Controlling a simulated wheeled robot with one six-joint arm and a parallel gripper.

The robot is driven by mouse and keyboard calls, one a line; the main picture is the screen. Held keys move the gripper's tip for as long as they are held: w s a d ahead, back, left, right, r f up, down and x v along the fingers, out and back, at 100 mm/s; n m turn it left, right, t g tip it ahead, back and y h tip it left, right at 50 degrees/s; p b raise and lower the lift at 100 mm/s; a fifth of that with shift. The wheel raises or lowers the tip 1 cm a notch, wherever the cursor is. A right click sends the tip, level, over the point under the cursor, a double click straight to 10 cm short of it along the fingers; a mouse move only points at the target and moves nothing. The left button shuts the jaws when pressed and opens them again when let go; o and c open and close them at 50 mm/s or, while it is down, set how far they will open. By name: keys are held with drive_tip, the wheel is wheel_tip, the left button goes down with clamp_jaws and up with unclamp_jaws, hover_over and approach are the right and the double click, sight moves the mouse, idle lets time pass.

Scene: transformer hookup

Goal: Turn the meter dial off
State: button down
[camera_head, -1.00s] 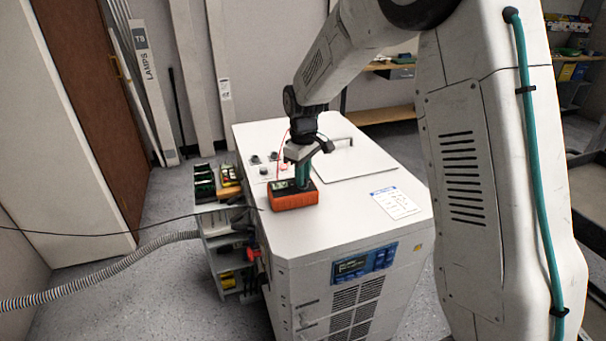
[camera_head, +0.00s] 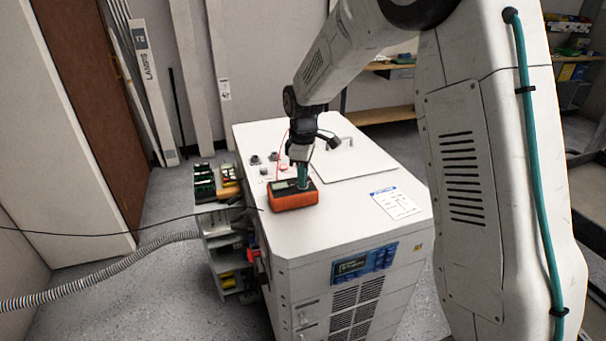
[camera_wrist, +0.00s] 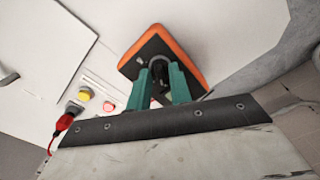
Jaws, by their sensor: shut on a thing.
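The orange meter (camera_head: 293,199) lies on the white top of the transformer cabinet (camera_head: 345,225), near its left edge. It also shows in the wrist view (camera_wrist: 188,48), with a dark face inside an orange rim. My gripper (camera_head: 303,183) reaches down onto the meter's face. In the wrist view its two teal fingers (camera_wrist: 159,80) are closed around the dial (camera_wrist: 159,66), which is mostly hidden between them. The dial's pointer setting cannot be read. The meter's pale display (camera_head: 281,185) shows left of the fingers in the head view.
A red plug (camera_wrist: 64,122), a yellow button (camera_wrist: 85,94) and a red button (camera_wrist: 109,106) are beside the meter on the cabinet top. A printed label (camera_head: 396,203) lies to the right. A shelf cart (camera_head: 222,240) stands left of the cabinet.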

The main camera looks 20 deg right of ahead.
drive_tip(key=c, duration=1.3)
unclamp_jaws()
drive_tip(key=shift+o, duration=0.2)
wheel_tip(320, 180, up, 8)
drive_tip(key=shift+f, duration=0.1)
